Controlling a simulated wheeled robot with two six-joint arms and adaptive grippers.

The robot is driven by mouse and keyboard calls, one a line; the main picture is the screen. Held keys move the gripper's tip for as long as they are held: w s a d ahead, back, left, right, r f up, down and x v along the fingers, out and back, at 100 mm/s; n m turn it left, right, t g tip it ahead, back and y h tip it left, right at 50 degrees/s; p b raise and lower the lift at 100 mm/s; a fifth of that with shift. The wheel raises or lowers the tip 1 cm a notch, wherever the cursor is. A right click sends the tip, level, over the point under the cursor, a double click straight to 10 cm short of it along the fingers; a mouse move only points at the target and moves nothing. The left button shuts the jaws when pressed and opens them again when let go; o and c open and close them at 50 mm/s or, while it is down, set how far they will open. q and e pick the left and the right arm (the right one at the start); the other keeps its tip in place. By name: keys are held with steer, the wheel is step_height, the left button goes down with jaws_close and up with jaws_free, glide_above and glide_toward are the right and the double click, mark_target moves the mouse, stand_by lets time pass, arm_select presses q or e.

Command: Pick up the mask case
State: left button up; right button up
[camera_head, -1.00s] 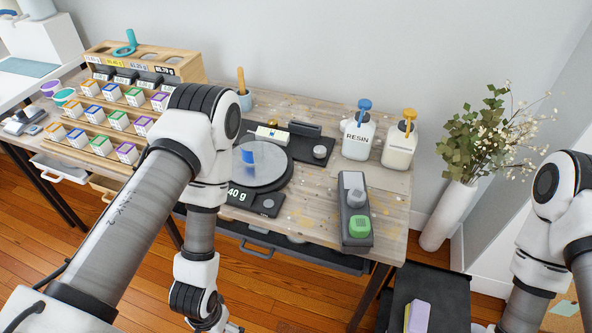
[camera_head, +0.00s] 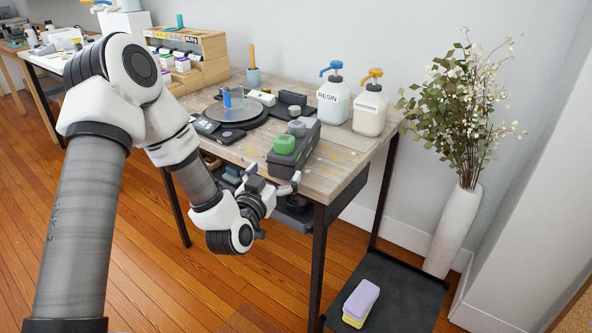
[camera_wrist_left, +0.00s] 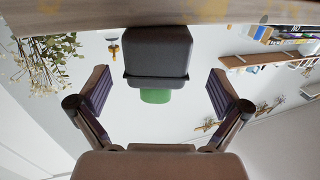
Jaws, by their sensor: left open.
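A dark grey oblong case (camera_head: 292,152), the likeliest mask case though nothing labels it, lies at the table's front right. A green block (camera_head: 284,144) and a grey block (camera_head: 296,128) sit on top of it. My left gripper (camera_head: 273,184) is open just off the table's front edge, close to the case's near end. In the left wrist view the scene is upside down, and the case (camera_wrist_left: 158,52) with the green block (camera_wrist_left: 155,96) shows between and beyond the open fingers (camera_wrist_left: 158,95). Nothing is between the fingertips. My right gripper is out of view.
The wooden table (camera_head: 345,160) has an edge close to my left gripper. A resin bottle (camera_head: 333,103) and a second pump bottle (camera_head: 370,112) stand behind the case. A scale (camera_head: 232,112) is to its left. A low black platform (camera_head: 400,290) bears a purple and yellow item (camera_head: 361,300).

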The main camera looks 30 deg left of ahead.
mark_target(296, 144)
arm_select(q)
steer(key=w, duration=0.5)
steer(key=w+a, duration=0.1)
steer(key=w, duration=0.1)
steer(key=shift+w+r, duration=0.15)
steer(key=shift+r, duration=0.15)
steer(key=c, duration=1.2)
